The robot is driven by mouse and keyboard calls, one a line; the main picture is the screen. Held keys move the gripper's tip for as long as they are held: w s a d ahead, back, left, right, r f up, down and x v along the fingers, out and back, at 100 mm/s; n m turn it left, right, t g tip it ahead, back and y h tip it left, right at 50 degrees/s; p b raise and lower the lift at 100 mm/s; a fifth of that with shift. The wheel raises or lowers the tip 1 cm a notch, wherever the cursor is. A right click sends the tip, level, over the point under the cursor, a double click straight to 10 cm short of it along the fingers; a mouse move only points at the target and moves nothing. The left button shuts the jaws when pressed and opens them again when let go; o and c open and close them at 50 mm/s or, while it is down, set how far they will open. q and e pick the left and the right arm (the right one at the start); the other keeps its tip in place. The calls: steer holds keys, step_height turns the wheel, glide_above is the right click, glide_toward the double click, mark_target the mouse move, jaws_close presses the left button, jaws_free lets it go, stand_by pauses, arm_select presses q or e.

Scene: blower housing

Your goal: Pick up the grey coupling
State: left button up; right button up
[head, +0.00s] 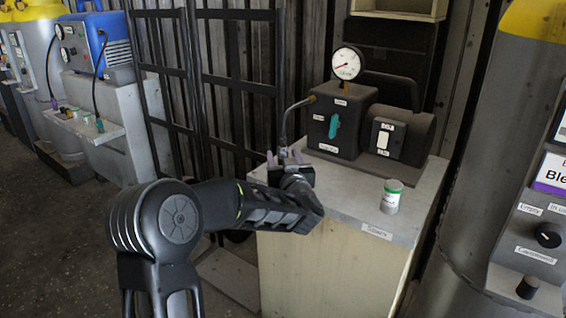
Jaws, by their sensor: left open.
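My left gripper (284,157) reaches over the left end of the bench top, its two pale purplish fingertips apart. A thin grey hose (285,122) comes out of the dark blower housing (341,118) and curves down to the gripper. Its lower end, a small grey piece that looks like the coupling (283,151), shows between or just behind the fingertips. I cannot tell whether the fingers touch it. My gripper body hides what lies below it. My right gripper is not in view.
The pale bench (345,205) carries a small grey can with a green top (391,196), right of my gripper. A round gauge (347,63) stands on the housing, beside a switch box (400,134). A black metal rack (210,75) stands behind left. A large grey cylinder (480,120) is at right.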

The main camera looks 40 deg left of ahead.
arm_select(q)
steer(key=shift+w, duration=0.1)
steer(key=shift+c, duration=0.3)
jaws_close()
stand_by(0.6)
